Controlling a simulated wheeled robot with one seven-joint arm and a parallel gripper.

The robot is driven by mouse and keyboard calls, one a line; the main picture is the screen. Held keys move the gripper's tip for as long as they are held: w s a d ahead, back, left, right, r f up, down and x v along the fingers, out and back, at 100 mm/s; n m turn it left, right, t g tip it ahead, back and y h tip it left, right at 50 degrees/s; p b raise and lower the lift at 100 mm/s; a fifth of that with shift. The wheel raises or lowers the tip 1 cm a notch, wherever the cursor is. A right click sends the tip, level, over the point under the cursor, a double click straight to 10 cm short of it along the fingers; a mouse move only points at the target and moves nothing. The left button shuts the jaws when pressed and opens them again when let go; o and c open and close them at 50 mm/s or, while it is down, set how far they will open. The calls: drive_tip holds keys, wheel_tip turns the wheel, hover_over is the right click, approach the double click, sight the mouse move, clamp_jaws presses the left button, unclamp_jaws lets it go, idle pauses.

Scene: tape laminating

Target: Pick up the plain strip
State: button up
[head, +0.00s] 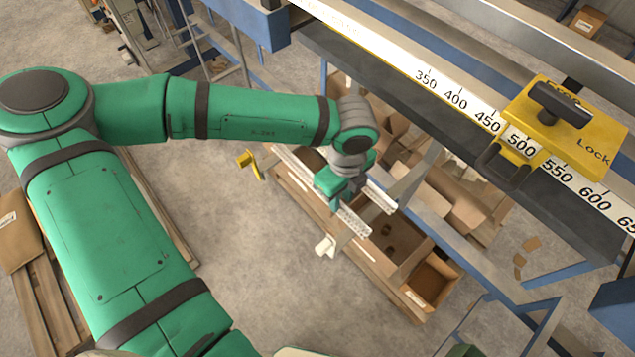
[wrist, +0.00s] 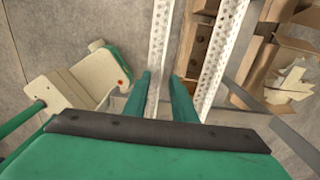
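Two long, pale strips with small dots or holes lie side by side. In the wrist view, the left strip (wrist: 161,40) runs between the fingers of my gripper (wrist: 160,78), and the right strip (wrist: 225,50) lies clear of them. I cannot tell from their surfaces which is the plain one. My gripper looks open, with one finger on each side of the left strip; whether they touch it is unclear. In the head view, my gripper (head: 336,205) points down above the strips, near one strip end (head: 354,220) and another (head: 380,197).
A wooden crate (head: 405,305) with brown cardboard pieces stands below the strips. A cream holder (wrist: 70,90) with a green part is left of my gripper in the wrist view. A ruler rail (head: 455,102) with a yellow lock block (head: 560,135) crosses the upper right.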

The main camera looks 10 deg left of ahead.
drive_tip(key=shift+c, duration=0.7)
clamp_jaws()
drive_tip(key=shift+r, duration=0.1)
